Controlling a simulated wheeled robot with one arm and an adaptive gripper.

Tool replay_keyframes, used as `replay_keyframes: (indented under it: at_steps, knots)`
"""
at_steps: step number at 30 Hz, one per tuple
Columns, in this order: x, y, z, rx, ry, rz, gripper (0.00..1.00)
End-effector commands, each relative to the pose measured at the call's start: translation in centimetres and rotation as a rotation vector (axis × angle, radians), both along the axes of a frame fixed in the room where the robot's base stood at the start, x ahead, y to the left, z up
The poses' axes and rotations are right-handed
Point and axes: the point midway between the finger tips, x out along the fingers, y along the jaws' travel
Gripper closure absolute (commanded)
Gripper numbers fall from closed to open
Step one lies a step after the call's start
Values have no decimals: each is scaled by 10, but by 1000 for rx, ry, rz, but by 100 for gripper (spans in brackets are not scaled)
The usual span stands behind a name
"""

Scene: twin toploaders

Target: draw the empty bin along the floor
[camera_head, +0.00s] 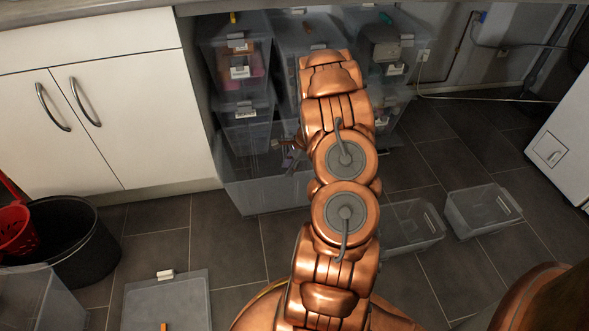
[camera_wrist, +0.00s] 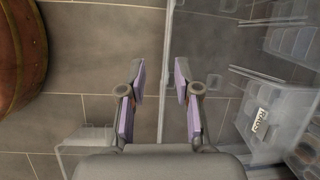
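My gripper (camera_head: 288,156) is mostly hidden behind my arm in the head view, beside a large clear bin (camera_head: 245,196) on the floor under the counter. That bin looks empty. Two smaller clear bins that look empty, one (camera_head: 424,236) partly behind my arm and one (camera_head: 484,211) farther right, stand on the floor.
Stacked clear boxes with contents (camera_head: 238,62) stand under the counter. A white cabinet (camera_head: 130,110) is at left, with a black bucket (camera_head: 85,255) holding a red basket (camera_head: 14,228). A flat grey lid (camera_head: 165,302) lies on the floor. A white appliance (camera_head: 565,140) stands right.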

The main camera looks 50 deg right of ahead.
Motion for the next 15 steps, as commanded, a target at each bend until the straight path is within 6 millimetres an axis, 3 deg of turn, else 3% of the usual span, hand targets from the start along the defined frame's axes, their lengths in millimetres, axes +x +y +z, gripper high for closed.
replay_keyframes:
  at_steps: [6,15]
  knots:
    - [-5,-21,-23,20,-9,-97,68]
    - [3,-17,-50,22,-11,-107,68]
